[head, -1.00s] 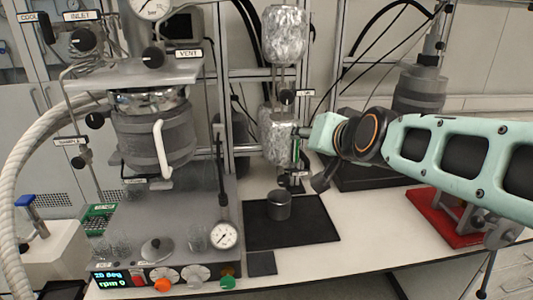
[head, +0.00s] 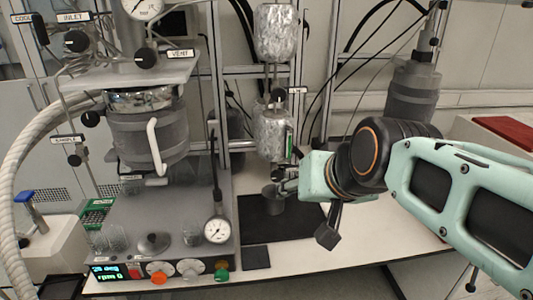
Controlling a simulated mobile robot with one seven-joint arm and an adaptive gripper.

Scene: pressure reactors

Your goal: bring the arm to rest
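My arm reaches in from the right edge in the head view. My gripper (head: 285,187) points left and sits low at the upper right side of a small dark cylindrical cup (head: 274,207). The fingertips are small and overlap the cup's rim in the picture. I cannot tell whether they touch it or whether they are open or shut. The cup stands upright on a black mat (head: 290,230) on the white bench.
A reactor with a grey vessel (head: 150,135) and a control base (head: 165,235) fills the left. A foil-wrapped column (head: 273,130) stands behind the cup. A dark vessel (head: 412,95) stands behind my arm.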

